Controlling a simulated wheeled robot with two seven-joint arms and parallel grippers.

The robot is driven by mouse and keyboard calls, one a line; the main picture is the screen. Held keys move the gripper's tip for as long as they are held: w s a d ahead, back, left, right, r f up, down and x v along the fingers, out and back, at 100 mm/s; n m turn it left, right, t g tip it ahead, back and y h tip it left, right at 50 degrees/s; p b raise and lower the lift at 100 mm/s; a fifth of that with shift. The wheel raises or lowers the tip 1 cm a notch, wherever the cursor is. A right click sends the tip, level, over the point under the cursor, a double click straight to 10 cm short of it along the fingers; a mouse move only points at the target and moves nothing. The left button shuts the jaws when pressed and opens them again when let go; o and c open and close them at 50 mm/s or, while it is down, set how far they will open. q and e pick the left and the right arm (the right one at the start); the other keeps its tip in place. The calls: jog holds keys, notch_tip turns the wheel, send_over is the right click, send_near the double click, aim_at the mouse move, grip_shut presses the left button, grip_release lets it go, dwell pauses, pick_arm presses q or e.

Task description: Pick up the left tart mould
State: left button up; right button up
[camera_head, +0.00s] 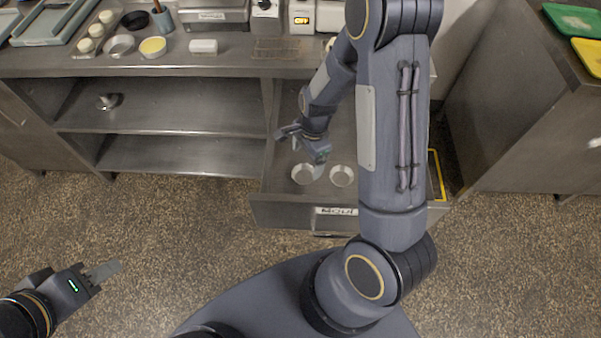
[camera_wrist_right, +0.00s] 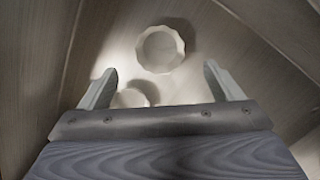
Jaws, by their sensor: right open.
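Two pale round tart moulds lie in an open drawer (camera_head: 275,212) in the head view. The left tart mould (camera_head: 302,175) is beside the right tart mould (camera_head: 342,177). My right gripper (camera_head: 318,170) is over the drawer by the left mould, with its fingers partly overlapping it in the picture. In the right wrist view the right gripper (camera_wrist_right: 160,90) is open and empty. One fluted mould (camera_wrist_right: 160,49) shows beyond its fingertips. Another (camera_wrist_right: 131,98) is between the fingers, partly hidden by the gripper body. My left gripper (camera_head: 103,271) is low at the left over the floor, seen edge-on.
The drawer has a label (camera_head: 337,211) on its front. The steel counter (camera_head: 225,66) above holds bowls, a scale and trays. Open shelves (camera_head: 165,108) are left of the drawer. Another cabinet (camera_head: 525,130) stands at right. The floor in front is clear.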

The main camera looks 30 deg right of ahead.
aim_at(303, 177)
jog(key=f, duration=0.6)
jog(key=shift+a+f, duration=0.35)
jog(key=shift+f, duration=0.05)
jog(key=c, duration=1)
